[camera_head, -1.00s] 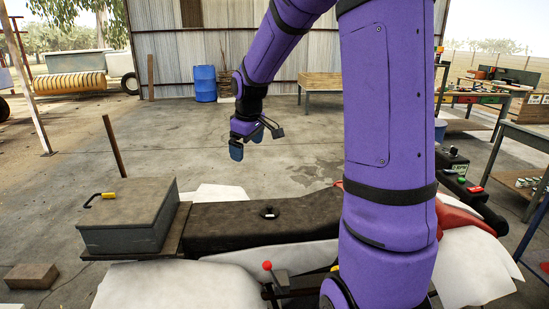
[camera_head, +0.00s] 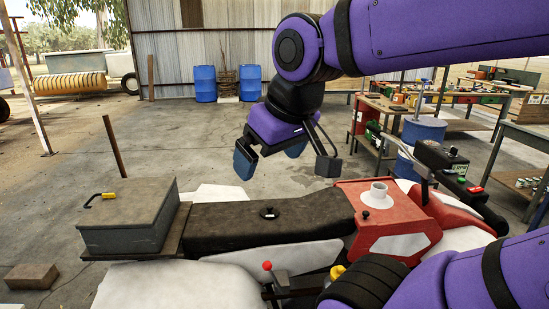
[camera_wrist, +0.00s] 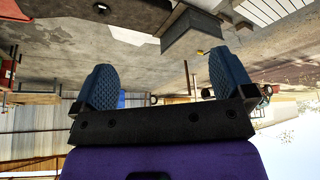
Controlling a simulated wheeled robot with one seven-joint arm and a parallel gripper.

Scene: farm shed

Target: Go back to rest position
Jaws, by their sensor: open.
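My gripper (camera_head: 270,160) hangs in the air above the far side of the quad-bike-like vehicle, behind its dark seat (camera_head: 255,220). Its two blue fingers are apart with nothing between them. In the wrist view my gripper (camera_wrist: 153,92) shows both blue pads spread wide, with shed floor and wall beyond. My purple arm comes in from the right side of the head view, bent, with a lower link at the bottom right.
A grey box (camera_head: 128,215) with a yellow-handled hook (camera_head: 101,198) sits on the vehicle's left end. A red tank (camera_head: 395,222) with a white cap is at its right. Workbenches stand at the right. Blue barrels (camera_head: 204,84) stand by the wall. The middle floor is clear.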

